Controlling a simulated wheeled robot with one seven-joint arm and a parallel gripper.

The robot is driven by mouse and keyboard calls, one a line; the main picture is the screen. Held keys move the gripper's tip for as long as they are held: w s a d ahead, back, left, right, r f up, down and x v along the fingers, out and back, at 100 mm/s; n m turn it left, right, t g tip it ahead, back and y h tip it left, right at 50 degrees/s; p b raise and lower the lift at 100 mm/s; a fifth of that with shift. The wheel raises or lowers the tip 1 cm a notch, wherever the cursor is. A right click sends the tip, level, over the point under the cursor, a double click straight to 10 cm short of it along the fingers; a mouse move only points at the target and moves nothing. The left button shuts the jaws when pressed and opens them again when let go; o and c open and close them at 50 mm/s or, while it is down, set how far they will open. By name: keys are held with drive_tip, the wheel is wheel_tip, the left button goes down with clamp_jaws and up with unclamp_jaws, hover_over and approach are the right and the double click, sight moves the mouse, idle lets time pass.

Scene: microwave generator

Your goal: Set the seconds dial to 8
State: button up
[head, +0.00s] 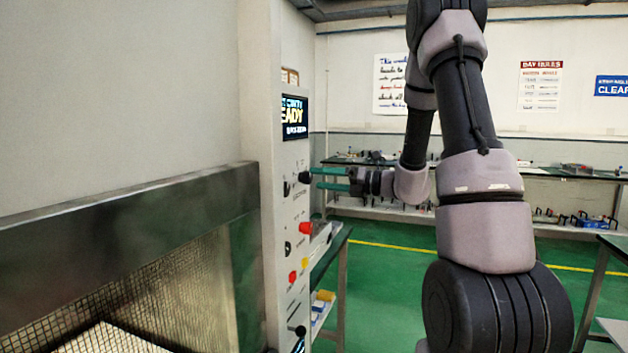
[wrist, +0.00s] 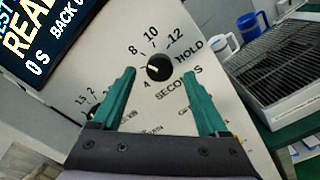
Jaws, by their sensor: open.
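The seconds dial (wrist: 158,67) is a small round black knob on the pale control panel, with "SECONDS" printed below it. Numbers 4, 8, 10, 12 and the word HOLD are printed around it. A small pale mark shows on the knob; I cannot tell which number it points at. My gripper (wrist: 161,74) is open, its green fingers on either side of the knob in the wrist view. In the head view my gripper (head: 314,178) reaches the panel from the right, fingertips close to the black knob (head: 305,177). Contact cannot be made out.
A lit display (head: 294,117) sits above the dial. Another knob (wrist: 93,111) with small numbers is partly hidden by the left finger. Below the dial are a red knob (head: 305,228) and other controls. A grey rack (wrist: 275,75) stands right of the panel.

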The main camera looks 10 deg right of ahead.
drive_tip(key=v, duration=0.7)
drive_tip(key=shift+s+d, duration=0.15)
drive_tip(key=shift+d, duration=0.1)
drive_tip(key=s+a+r+n+g+h, duration=0.1)
drive_tip(key=s+a+n+g+h, duration=0.1)
drive_tip(key=s+a+n+g, duration=0.45)
drive_tip(key=s+a+r+n+g+h, duration=0.2)
drive_tip(key=s+a+n+h, duration=0.1)
drive_tip(key=s+n, duration=0.7)
drive_tip(key=s+d+r+n+t+h, duration=0.4)
drive_tip(key=n+h, duration=0.4)
drive_tip(key=n, duration=0.5)
drive_tip(key=s+d+t, duration=0.1)
drive_tip(key=s+d, duration=0.1)
drive_tip(key=shift+s+r+t, duration=0.25)
drive_tip(key=shift+r+t, duration=0.1)
